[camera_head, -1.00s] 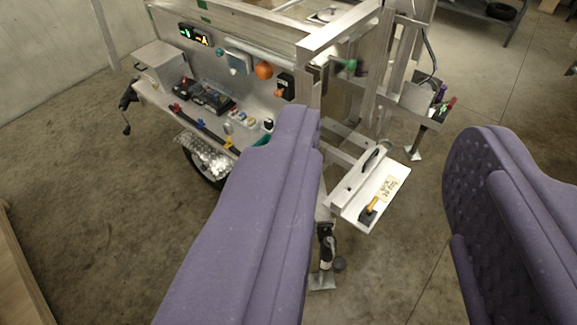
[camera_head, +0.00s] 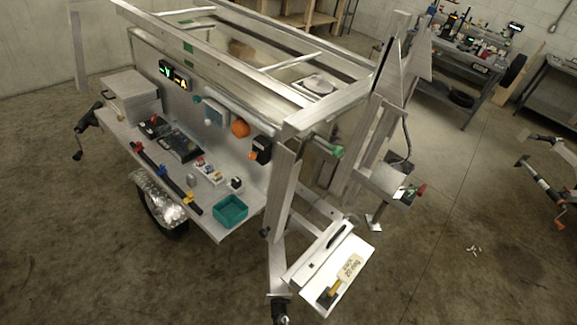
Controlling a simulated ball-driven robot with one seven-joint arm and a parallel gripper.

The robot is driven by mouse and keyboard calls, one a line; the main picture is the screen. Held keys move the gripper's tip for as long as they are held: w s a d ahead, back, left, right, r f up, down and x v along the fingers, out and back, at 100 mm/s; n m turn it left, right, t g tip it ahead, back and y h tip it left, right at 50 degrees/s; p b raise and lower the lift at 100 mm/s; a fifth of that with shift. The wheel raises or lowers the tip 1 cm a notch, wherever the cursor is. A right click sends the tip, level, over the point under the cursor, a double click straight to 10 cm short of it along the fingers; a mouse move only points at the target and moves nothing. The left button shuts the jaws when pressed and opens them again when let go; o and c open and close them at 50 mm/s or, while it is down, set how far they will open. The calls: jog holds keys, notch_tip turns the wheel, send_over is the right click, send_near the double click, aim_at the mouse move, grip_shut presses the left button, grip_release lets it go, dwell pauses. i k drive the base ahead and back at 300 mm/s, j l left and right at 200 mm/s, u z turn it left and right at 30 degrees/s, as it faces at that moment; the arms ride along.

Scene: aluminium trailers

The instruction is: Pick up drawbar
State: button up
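No part is clearly marked as the drawbar. A long dark bar (camera_head: 165,180) with red, blue and yellow pieces lies along the front edge of the trailer's side shelf (camera_head: 122,128); I cannot tell whether this is it. A bare aluminium frame with a white plate (camera_head: 335,268) projects low from the trailer's near right end, with a yellow-handled tool and a label on it; it could also be the drawbar. My gripper is not in this view.
The aluminium trailer (camera_head: 310,105) fills the middle. Its shelf holds a teal bin (camera_head: 230,209), black devices and small coloured parts. A crank jack (camera_head: 88,125) is at left. A workbench (camera_head: 465,60) stands at back right. Concrete floor is open at left and right.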

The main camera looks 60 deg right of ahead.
aim_at(304, 275)
jog(key=l+u, duration=0.1)
jog(key=l, duration=0.3)
jog(key=k+l, duration=0.15)
jog(key=l, duration=0.25)
jog(key=l+u, duration=0.15)
jog(key=l, duration=0.3)
jog(key=k+l, duration=0.15)
jog(key=l, duration=0.2)
jog(key=k+l+u, duration=0.15)
jog(key=l, duration=0.3)
jog(key=l+u, duration=0.1)
jog(key=l, duration=0.25)
jog(key=k+l, duration=0.2)
jog(key=l, duration=0.2)
jog(key=k+l+u, duration=0.15)
jog(key=l, duration=0.25)
jog(key=i+l, duration=0.6)
jog(key=i, duration=0.2)
